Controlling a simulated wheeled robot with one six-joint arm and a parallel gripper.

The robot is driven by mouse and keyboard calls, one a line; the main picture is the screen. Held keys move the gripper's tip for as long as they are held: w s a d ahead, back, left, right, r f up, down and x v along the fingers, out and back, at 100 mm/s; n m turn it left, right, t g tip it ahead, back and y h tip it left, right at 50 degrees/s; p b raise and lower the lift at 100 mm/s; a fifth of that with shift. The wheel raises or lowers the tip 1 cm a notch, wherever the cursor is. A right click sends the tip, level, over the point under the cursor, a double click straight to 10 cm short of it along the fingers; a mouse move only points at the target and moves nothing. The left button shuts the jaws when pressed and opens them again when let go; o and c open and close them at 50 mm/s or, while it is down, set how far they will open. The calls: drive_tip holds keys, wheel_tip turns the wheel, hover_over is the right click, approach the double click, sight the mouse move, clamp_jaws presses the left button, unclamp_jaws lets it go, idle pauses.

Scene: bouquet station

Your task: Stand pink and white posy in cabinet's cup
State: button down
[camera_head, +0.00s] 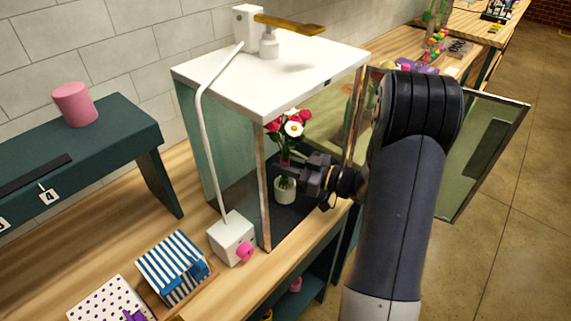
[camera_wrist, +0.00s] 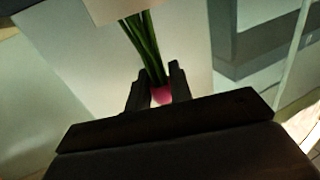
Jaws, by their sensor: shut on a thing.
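The posy (camera_head: 292,128), with pink-red and white blooms, is upright inside the open glass cabinet (camera_head: 262,190). My gripper (camera_head: 300,178) reaches in from the right and is shut on its stems. In the wrist view the green stems (camera_wrist: 146,45) run up from my fingers (camera_wrist: 158,82), with a pink part between them. A small pale cup (camera_head: 284,191) stands on the dark cabinet floor, directly below the blooms in the head view. Leaves and my fingers cover its rim, so I cannot tell whether the stem ends are inside it.
The cabinet's glass door (camera_head: 484,150) hangs open on the right. A white cable runs down its left side to a white box (camera_head: 232,238) with a pink knob. A striped box (camera_head: 173,266) and a pink cylinder (camera_head: 74,104) stand left.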

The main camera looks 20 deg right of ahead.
drive_tip(key=shift+f+b, duration=0.85)
drive_tip(key=shift+f, duration=0.25)
idle(0.6)
drive_tip(key=shift+f+b, duration=0.3)
drive_tip(key=c, duration=1.2)
unclamp_jaws()
drive_tip(key=shift+o, duration=0.5)
drive_tip(key=o, duration=0.5)
drive_tip(key=shift+c, duration=0.2)
